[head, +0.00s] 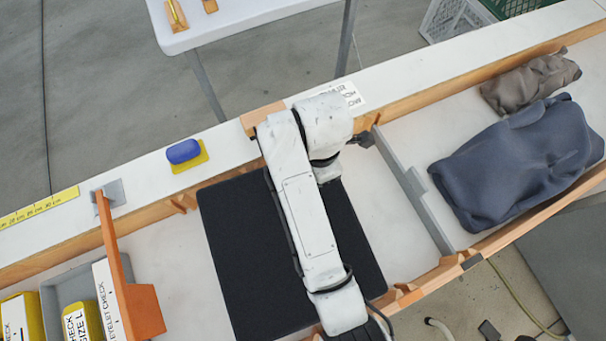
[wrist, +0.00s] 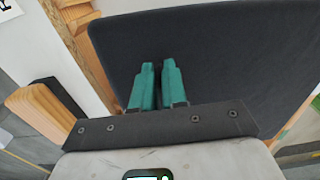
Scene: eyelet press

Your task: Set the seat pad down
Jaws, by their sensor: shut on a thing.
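The seat pad (head: 236,250) is a flat, black, roughly square pad. In the head view it lies over the wooden-edged trough, partly hidden by my white arm. In the wrist view the seat pad (wrist: 220,50) fills most of the upper picture. My gripper (wrist: 157,68) has two teal fingers close together, their tips over the pad's dark face near its near edge. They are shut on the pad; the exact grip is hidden. In the head view my arm hides the fingers. Whether the pad touches the trough floor cannot be told.
A grey divider (head: 412,190) stands right of the pad, with a blue-grey cloth bundle (head: 515,165) beyond. An orange bracket (head: 125,270) and labelled boxes (head: 82,318) stand left. A blue-and-yellow block (head: 185,154) sits on the back ledge. White trough floor shows on both sides.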

